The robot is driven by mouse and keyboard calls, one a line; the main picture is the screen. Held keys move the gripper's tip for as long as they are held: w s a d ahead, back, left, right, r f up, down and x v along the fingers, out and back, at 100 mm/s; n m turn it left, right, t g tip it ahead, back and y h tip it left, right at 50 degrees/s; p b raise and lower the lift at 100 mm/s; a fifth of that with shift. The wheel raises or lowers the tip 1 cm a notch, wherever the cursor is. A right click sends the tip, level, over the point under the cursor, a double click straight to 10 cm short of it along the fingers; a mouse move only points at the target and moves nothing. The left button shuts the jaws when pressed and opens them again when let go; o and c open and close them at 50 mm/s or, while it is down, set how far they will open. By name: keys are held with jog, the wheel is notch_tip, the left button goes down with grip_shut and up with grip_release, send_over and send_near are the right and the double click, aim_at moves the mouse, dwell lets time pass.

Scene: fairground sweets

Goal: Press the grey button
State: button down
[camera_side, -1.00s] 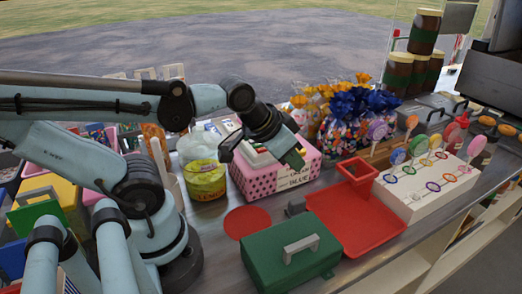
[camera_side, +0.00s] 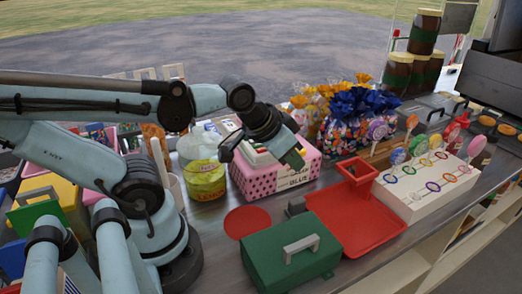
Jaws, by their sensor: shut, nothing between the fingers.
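A small dark grey block (camera_side: 296,206) stands on the counter between the pink dotted box and the red tray; it may be the grey button, but its top is too small to make out clearly. My gripper (camera_side: 291,157) is shut and empty. It points down and to the right in front of the pink dotted box (camera_side: 262,184), above and behind the grey block and apart from it in the picture.
A red disc (camera_side: 247,222) lies left of the grey block. A green case (camera_side: 262,262) with a grey handle is in front. A red tray (camera_side: 372,236) and a white lollipop stand (camera_side: 420,202) are to the right. A yellow-labelled tub (camera_side: 204,181) stands left.

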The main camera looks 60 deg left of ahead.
dwell(0.4)
jog(key=s+a+r+n+t+y, duration=0.1)
jog(key=a+r+n, duration=0.3)
jog(key=a, duration=0.4)
jog(key=a+r+n+y, duration=0.1)
jog(key=a+r+n, duration=0.4)
jog(key=a+n, duration=0.2)
jog(key=shift+s+a+t, duration=0.35)
jog(key=shift+a+t, duration=0.05)
jog(key=shift+a, duration=0.2)
jog(key=shift+f, duration=0.1)
jog(key=shift+f, duration=4.4)
jog(key=shift+f, duration=0.25)
jog(key=shift+f, duration=0.15)
